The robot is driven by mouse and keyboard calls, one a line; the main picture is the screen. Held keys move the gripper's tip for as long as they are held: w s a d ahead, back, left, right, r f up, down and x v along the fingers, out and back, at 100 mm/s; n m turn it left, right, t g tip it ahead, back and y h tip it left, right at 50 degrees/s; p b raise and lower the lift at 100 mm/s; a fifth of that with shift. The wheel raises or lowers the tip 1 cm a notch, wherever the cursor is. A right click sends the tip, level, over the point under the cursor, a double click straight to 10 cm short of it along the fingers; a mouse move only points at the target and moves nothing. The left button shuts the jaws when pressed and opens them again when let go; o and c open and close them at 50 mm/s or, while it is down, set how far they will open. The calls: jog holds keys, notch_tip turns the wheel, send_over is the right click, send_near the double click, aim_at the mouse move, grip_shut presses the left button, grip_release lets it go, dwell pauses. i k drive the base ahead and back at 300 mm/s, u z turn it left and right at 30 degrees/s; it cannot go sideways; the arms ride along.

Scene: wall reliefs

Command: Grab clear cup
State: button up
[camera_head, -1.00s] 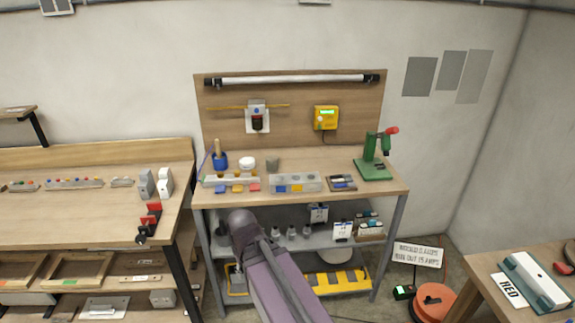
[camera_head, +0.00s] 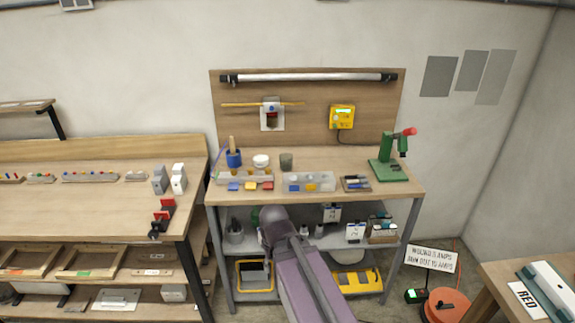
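A small greyish, see-through-looking cup (camera_head: 286,161) stands upright on the middle workbench (camera_head: 335,161), towards the back. It is right of a white bowl-like container (camera_head: 261,161) and behind a clear compartment box (camera_head: 309,182). It looks like the clear cup, but it is too small to be sure. My arm reaches up from the bottom of the picture in front of the bench's lower shelf, well below the cup. My gripper cannot be made out at the arm's end.
A blue pot with a brush (camera_head: 234,158) stands left of the cup. A tray with coloured blocks (camera_head: 245,179) lies in front. A green press (camera_head: 388,160) stands at the right. Another workbench (camera_head: 100,204) is at the left, and a table with a white-topped device is at the lower right.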

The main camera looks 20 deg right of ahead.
aim_at(286, 163)
jog(key=u, duration=0.05)
jog(key=i, duration=1)
jog(key=z, duration=0.05)
